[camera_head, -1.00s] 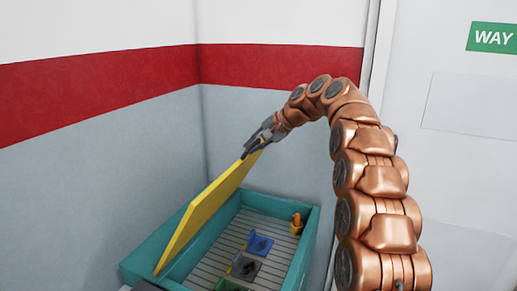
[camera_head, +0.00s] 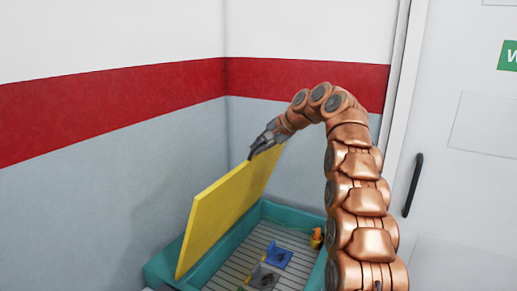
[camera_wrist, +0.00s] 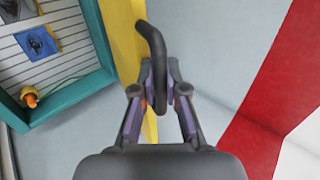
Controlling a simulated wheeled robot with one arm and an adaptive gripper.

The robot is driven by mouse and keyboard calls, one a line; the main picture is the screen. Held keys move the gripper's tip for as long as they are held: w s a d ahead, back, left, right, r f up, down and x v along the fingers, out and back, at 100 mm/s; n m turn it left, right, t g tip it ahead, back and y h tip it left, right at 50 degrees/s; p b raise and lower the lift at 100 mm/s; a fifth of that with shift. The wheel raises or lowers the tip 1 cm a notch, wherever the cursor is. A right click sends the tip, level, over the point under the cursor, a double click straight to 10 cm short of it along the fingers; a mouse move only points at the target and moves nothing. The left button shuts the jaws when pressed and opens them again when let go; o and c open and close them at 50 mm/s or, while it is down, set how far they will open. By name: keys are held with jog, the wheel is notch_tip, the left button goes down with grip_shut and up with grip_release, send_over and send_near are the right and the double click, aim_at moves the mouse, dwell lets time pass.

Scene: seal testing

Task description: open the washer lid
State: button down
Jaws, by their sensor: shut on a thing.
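The washer is a teal tub (camera_head: 296,214) with a slatted grey floor. Its yellow lid (camera_head: 228,207) is hinged along the tub's left side and stands raised at a steep tilt. The lid's edge also shows in the wrist view (camera_wrist: 124,40). My gripper (camera_head: 260,147) is at the lid's upper far corner. In the wrist view my gripper (camera_wrist: 160,85) is shut on a dark curved handle (camera_wrist: 154,40) beside the lid's yellow edge. The handle's far end is partly hidden.
Inside the tub lie a blue part (camera_head: 278,257), a grey part (camera_head: 264,277) and an orange part (camera_head: 317,238). Grey walls with a red band (camera_head: 110,113) form a corner close behind the washer. A door (camera_head: 460,170) with a dark handle is at the right.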

jog(key=shift+w+a+r, duration=0.15)
jog(key=shift+a, duration=0.1)
dwell(0.4)
jog(key=c, duration=1.2)
grip_release()
jog(key=shift+v, duration=2.85)
jog(key=s+d, duration=0.6)
jog(key=d, duration=0.3)
jog(key=shift+s+d+f, duration=0.25)
jog(key=shift+f, duration=0.05)
jog(key=shift+a, duration=0.1)
